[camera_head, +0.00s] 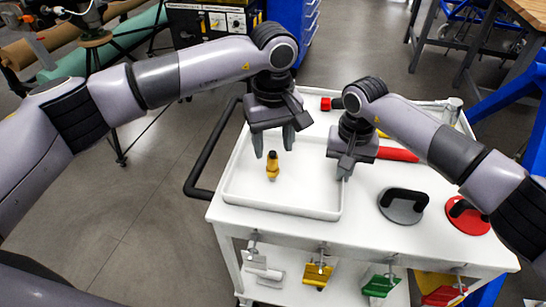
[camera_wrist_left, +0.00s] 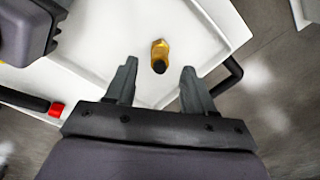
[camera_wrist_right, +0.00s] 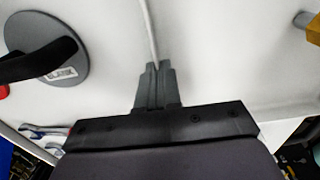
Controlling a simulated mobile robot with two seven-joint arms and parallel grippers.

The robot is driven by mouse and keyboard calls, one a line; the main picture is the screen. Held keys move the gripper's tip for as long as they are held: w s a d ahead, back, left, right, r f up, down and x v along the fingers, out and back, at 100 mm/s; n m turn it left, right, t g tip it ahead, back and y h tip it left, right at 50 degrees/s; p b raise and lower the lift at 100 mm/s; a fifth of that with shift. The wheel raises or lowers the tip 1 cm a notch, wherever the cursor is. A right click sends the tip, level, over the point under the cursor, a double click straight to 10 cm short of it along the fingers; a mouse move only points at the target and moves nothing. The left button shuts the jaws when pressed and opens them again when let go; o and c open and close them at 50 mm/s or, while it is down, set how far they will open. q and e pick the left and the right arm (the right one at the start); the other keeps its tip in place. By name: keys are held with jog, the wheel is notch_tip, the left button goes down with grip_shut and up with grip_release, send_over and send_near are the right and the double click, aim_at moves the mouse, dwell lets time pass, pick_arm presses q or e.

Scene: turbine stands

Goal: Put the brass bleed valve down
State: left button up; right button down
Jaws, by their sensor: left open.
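The brass bleed valve (camera_head: 272,166) is small and yellow with a black top. It stands in the white tray (camera_head: 240,190) on the cart, and it also shows in the left wrist view (camera_wrist_left: 159,57). My left gripper (camera_head: 273,148) is open and empty above the tray, its fingers on either side of the valve in the left wrist view and apart from it. My right gripper (camera_head: 344,172) is over the tray's right edge. In the right wrist view its fingers (camera_wrist_right: 155,75) are together with nothing seen between them.
A grey suction cup (camera_head: 403,207) and a red one (camera_head: 468,217) lie on the cart right of the tray. A red-handled tool (camera_head: 398,155) lies behind my right gripper. A black handle (camera_head: 207,150) sticks out at the cart's left. The tray's front is clear.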

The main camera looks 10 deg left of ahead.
pick_arm(q)
notch_tip(320, 180, up, 6)
jog(key=shift+f, duration=0.1)
dwell(0.4)
pick_arm(e)
jog(key=c, duration=1.2)
grip_release()
jog(key=shift+c, duration=0.2)
